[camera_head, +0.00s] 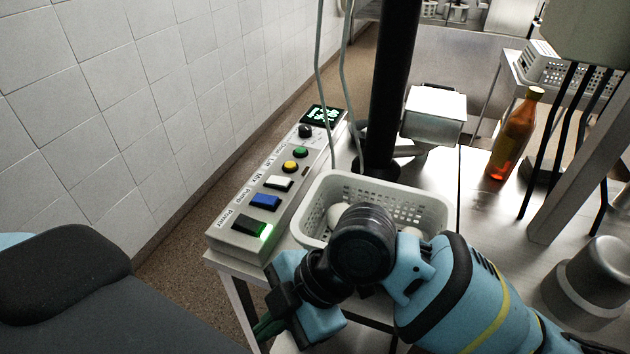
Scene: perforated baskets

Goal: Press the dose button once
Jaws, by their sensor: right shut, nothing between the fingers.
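A pale control box (232,240) lies along the left edge of the metal table. From near to far it carries a dark Power switch (249,225) with a lit green end, a blue button (265,201), a white button (279,183), a yellow round button (290,167), a green round button (300,152) and a black knob (305,131). My right gripper (264,328) is shut and empty, near the table's front edge, apart from the buttons. My left gripper is out of view.
A white perforated basket (311,218) holding pale round things stands right of the box, partly behind my right arm. A dark column (390,100) rises behind it. A green display (323,114) is lit. An orange bottle (514,138) stands farther right. A tiled wall (140,90) is left.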

